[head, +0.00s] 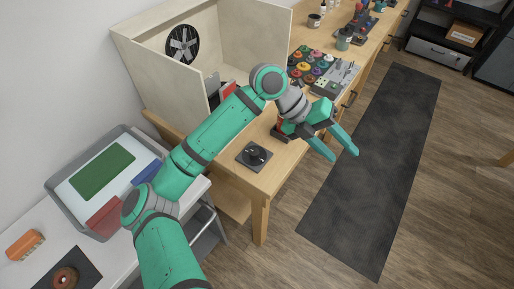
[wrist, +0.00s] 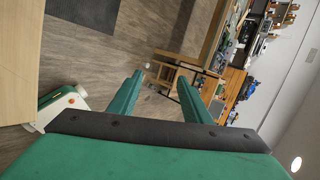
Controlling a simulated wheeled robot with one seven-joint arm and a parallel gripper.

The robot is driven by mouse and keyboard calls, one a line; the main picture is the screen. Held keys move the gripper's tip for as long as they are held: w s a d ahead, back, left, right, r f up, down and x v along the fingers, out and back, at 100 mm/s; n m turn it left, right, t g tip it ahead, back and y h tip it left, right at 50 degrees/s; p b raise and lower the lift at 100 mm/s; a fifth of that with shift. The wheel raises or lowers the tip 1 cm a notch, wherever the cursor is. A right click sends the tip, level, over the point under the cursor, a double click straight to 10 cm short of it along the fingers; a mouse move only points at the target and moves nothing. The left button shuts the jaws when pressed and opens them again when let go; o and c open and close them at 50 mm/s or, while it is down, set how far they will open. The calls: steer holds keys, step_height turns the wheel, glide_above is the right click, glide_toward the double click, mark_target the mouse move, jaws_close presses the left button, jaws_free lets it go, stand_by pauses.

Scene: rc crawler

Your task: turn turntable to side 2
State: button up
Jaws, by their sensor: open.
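A dark square plate with a round black top and knob-like centre (head: 254,155) sits on the near end of the wooden bench; it may be the turntable or its dial. I cannot read any side mark on it. A pale wooden booth (head: 165,75) with a fan stands behind it; red and grey parts inside are partly hidden by its panel and my arm. My gripper (head: 345,156) is open and empty, right of the plate, out past the bench edge above the floor. In the wrist view my open fingers (wrist: 160,76) have nothing between them.
Paint pots (head: 304,67) and a grey tool tray (head: 335,77) lie farther along the bench. A red-and-black item (head: 281,131) stands near my wrist. A white table with a grey tray (head: 62,190) is at left. A dark mat (head: 385,150) covers open floor at right.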

steer(key=w+a+f+n+t+y, duration=0.2)
steer(key=w+a+y, duration=0.35)
steer(key=a, duration=0.65)
steer(key=n+t+y, duration=0.1)
steer(key=n+y, duration=0.1)
steer(key=y, duration=0.1)
glide_toward(254, 152)
steer(key=f, duration=0.8)
steer(key=shift+s+d+f, duration=0.1)
steer(key=shift+d+f, duration=0.1)
steer(key=shift+d, duration=0.05)
steer(key=c, duration=1)
